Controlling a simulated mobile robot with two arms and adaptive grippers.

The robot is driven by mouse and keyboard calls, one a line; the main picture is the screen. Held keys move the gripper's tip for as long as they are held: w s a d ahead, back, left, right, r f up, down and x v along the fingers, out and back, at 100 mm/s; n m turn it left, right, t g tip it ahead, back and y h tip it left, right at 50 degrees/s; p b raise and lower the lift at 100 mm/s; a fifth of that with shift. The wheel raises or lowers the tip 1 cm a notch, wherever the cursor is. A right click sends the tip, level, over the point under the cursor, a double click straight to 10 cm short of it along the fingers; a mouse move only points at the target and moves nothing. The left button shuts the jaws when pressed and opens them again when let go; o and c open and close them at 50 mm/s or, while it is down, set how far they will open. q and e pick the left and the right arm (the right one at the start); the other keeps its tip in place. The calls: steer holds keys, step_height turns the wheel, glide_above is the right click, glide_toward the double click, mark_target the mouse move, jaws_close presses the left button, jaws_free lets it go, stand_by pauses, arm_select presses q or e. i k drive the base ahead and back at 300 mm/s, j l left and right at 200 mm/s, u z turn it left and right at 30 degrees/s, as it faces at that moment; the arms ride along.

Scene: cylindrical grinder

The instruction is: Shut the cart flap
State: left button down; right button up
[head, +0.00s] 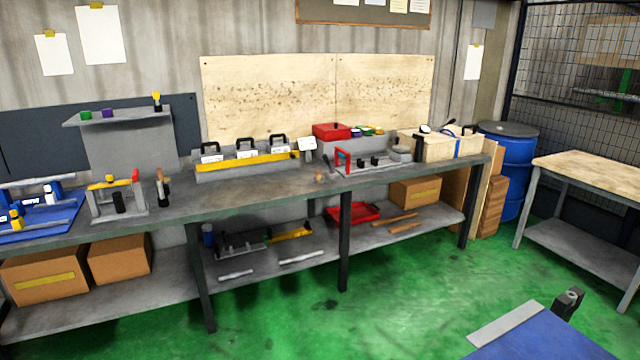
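A blue flat-topped piece (545,342), which may be the cart, shows at the bottom right and is cut off by the lower picture edge. A light grey strip (506,324) runs along its left rim. A small dark upright fitting (568,303) stands at its far corner; I cannot tell what it is. I cannot make out which part is the flap or how it stands. Neither of my grippers shows clearly in the head view.
A long workbench (250,196) with tools and a lower shelf runs along the wall. A blue barrel (515,175) and a wood-topped table (590,175) stand at the right. The green floor (400,300) between the bench and the blue piece is clear.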

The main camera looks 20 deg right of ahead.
mark_target(485, 335)
steer(key=i+j+z, duration=0.1)
steer(key=i+z, duration=0.25)
steer(key=z, duration=0.15)
steer(key=i+j+z, duration=0.15)
steer(key=i+z, duration=0.15)
steer(key=z, duration=0.2)
steer(key=i+j+z, duration=0.25)
steer(key=z, duration=0.25)
steer(key=i+j+z, duration=0.15)
steer(key=j+z, duration=0.35)
steer(key=i+j+z, duration=0.15)
steer(key=j+z, duration=0.35)
steer(key=l, duration=0.05)
